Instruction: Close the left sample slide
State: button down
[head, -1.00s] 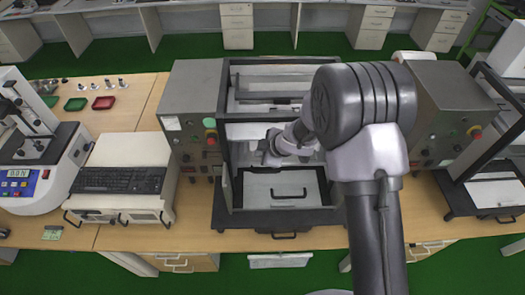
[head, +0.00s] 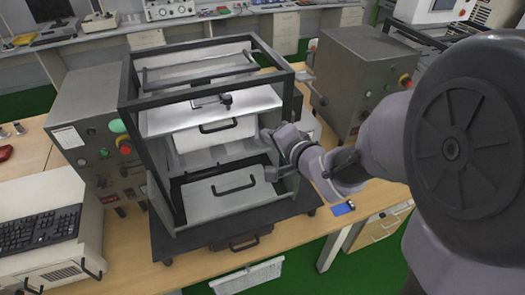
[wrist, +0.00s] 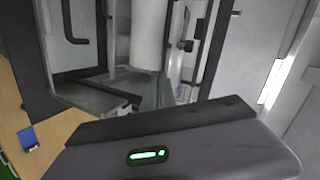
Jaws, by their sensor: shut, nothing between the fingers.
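The left test machine is a grey box with a black open frame (head: 128,85). At its lower front is a flat grey slide (head: 205,203) with a black handle (head: 233,187), which I take to be the sample slide. I cannot tell how far out it sits. A white-fronted upper part (head: 190,137) with a black handle is above it. My gripper (head: 271,155) is at the right of the frame's opening, beside the slide's right end. It is shut and empty. The wrist view shows the slide's handle (wrist: 67,22) at upper left, apart from my gripper (wrist: 150,88).
A grey control box (head: 90,130) with a red button stands left of the frame. A second grey machine (head: 360,75) stands to the right. A keyboard (head: 38,228) is at left. A small blue item (head: 343,208) lies near the table edge.

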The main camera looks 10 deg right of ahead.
jog(key=d+f+m+t+h+b, duration=0.1)
jog(key=d+m+t, duration=0.15)
jog(key=m, duration=0.25)
send_near(258, 108)
jog(key=w+f, duration=0.2)
jog(key=w, duration=0.2)
jog(key=shift+w+a+f+g+h+b, duration=0.15)
jog(key=shift+w+a+g+h+b, duration=0.15)
jog(key=shift+w+a+g, duration=0.25)
jog(key=shift+s, duration=0.15)
jog(key=w, duration=0.2)
jog(key=w+a+b, duration=0.1)
jog(key=w, duration=0.1)
jog(key=shift+w+a, duration=0.1)
jog(key=shift+w, duration=0.2)
